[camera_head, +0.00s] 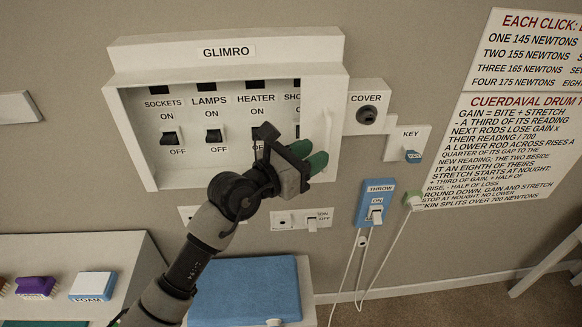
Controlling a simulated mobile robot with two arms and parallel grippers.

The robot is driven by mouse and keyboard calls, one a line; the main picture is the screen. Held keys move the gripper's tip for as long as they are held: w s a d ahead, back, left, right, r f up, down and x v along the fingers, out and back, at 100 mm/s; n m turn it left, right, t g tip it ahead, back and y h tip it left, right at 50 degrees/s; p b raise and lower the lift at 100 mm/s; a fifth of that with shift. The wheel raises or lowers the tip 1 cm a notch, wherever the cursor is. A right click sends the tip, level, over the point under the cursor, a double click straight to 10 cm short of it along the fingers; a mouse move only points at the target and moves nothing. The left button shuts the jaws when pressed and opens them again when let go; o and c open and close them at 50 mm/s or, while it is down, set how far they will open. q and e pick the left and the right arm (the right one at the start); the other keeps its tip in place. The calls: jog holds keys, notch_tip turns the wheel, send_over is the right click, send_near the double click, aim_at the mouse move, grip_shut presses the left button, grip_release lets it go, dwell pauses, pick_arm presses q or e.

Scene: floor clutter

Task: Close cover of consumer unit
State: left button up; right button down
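The consumer unit (225,52), a white wall box labelled GLIMRO, has its front open, with labelled switches showing inside. A pale panel with a vertical handle-like bar (327,130) stands at its right side; I cannot tell whether this is the cover. My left gripper (310,158), with green fingertips, is in front of the unit's lower right part, just left of and below that bar. It hides part of the heater switch and the switch right of it. The fingertips lie close together; whether they are shut or touch anything is unclear. My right gripper is not in view.
Right of the unit are a box labelled COVER with a dark round knob (367,115), a KEY plate (408,143) and a blue THROW switch (376,202) with hanging cords. A blue-topped box (245,290) stands below. Brushes (36,287) lie at lower left.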

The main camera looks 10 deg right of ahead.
pick_arm(q)
jog(key=b+v, duration=0.1)
jog(key=v, duration=0.5)
jog(key=shift+s+a, duration=0.1)
jog(key=shift+a, duration=0.05)
